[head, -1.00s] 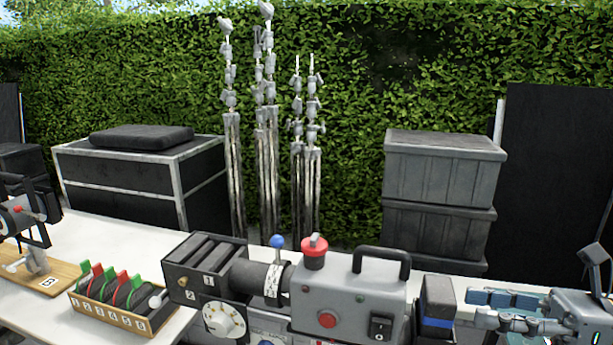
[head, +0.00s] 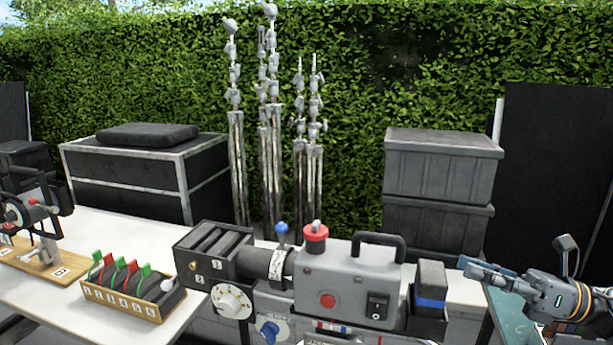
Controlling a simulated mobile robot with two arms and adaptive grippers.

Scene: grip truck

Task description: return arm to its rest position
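My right gripper (head: 467,268) is in the head view at the lower right, its arm coming in from the right edge. Its fingers point left, beside the upper right of a dark block with a blue band (head: 430,287). I see nothing held in it, but the fingers overlap in this side-on view, so I cannot tell how far apart they are. My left gripper is not in view.
A grey machine (head: 345,275) with a red knob and black handle fills the table's middle. Left of it are a wooden tray of red and green clips (head: 130,290) and a clamp device on a board (head: 45,245). Grey crates (head: 440,165) stand behind.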

